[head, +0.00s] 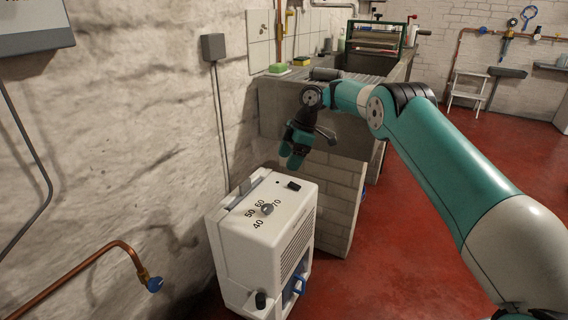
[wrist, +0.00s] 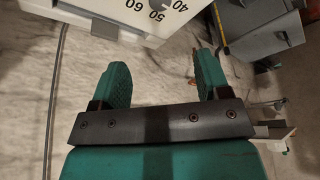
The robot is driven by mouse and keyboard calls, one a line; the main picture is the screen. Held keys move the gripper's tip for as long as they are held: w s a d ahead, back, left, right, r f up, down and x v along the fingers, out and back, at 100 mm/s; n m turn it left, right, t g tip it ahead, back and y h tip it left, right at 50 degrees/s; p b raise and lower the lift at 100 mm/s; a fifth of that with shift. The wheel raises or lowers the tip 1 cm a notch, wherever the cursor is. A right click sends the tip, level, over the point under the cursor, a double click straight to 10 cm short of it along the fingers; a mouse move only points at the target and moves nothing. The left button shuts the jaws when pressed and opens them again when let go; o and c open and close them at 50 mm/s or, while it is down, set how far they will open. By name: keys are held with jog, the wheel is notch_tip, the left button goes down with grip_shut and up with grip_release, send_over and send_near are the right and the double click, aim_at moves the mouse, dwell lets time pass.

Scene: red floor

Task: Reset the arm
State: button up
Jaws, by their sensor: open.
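My arm reaches in from the right in the head view, and my gripper (head: 293,163) hangs from it above and behind the white dehumidifier-like appliance (head: 255,240). The appliance stands on the red floor by the wall, with a dial and the numbers 40, 50, 60 and 70 on its top. In the wrist view my gripper (wrist: 162,82) shows two teal fingers set apart with nothing between them. The appliance's numbered panel (wrist: 120,18) shows at the top of that view, apart from the fingers.
A grey block counter (head: 340,195) with a sink stands behind the appliance. Green and yellow sponges (head: 278,68) lie on its edge. A copper pipe with a blue valve (head: 155,284) runs along the left wall. A white step stool (head: 469,90) stands far back. The red floor at the right is open.

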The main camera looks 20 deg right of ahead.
jog(key=shift+d+r, duration=0.1)
jog(key=shift+r, duration=0.05)
dwell(0.3)
jog(key=s+a+r+m, duration=0.3)
jog(key=s+a+r, duration=0.2)
jog(key=s+r, duration=0.35)
jog(key=s+a+r+m, duration=0.2)
jog(key=s+a+r, duration=0.3)
jog(key=s+r, duration=0.3)
jog(key=s+f+m, duration=0.2)
jog(key=s+m, duration=0.4)
jog(key=s, duration=2.2)
notch_tip(320, 180, up, 19)
jog(key=d+p, duration=0.1)
jog(key=p, duration=1.8)
jog(key=shift+r+p, duration=0.2)
jog(key=shift+p, duration=0.2)
